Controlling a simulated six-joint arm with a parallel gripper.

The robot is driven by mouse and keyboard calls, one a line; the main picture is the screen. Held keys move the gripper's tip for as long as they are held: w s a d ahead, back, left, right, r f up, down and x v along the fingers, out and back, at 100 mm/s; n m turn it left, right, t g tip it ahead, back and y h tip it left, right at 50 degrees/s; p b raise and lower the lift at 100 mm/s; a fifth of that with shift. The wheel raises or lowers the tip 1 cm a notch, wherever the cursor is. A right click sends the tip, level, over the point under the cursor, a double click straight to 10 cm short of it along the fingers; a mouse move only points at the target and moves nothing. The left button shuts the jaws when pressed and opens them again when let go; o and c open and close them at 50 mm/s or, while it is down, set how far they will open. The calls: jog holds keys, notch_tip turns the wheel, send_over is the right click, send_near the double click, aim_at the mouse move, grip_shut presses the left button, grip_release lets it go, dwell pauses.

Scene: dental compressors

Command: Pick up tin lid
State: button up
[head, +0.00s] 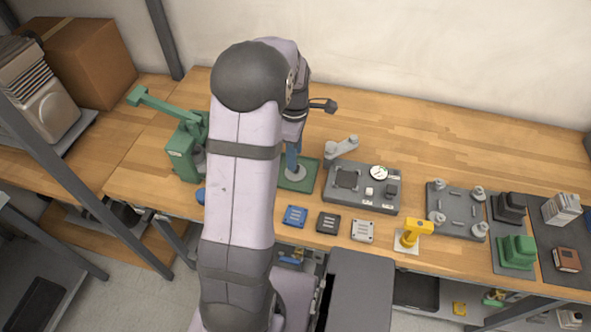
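My arm (240,180) rises through the middle of the head view and bends down at the wrist (297,100). My gripper (292,160) points down over a green square plate (308,180) on the wooden bench. A small pale grey round piece (295,174) shows on that plate right below the gripper; it may be the tin lid, but it is too small to be sure. I cannot tell whether the gripper touches it. The fingers are too small and partly hidden to show their opening. My arm hides part of the plate's left side.
A green lever press (182,155) stands left of my arm. A grey box with a dial (360,190) stands right of the plate. Blue, black and grey small blocks (328,222) line the front edge, with a yellow piece (413,234) beyond. The back of the bench (440,150) is clear.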

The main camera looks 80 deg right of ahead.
jog(key=shift+s+d+f+p, duration=0.15)
jog(key=shift+f+p, duration=0.45)
jog(key=shift+f, duration=0.7)
jog(key=shift+w+d+f+p, duration=0.15)
jog(key=shift+f+p, duration=0.4)
jog(key=shift+f, duration=0.7)
jog(key=shift+s, duration=0.1)
jog(key=shift+c, duration=0.6)
grip_shut()
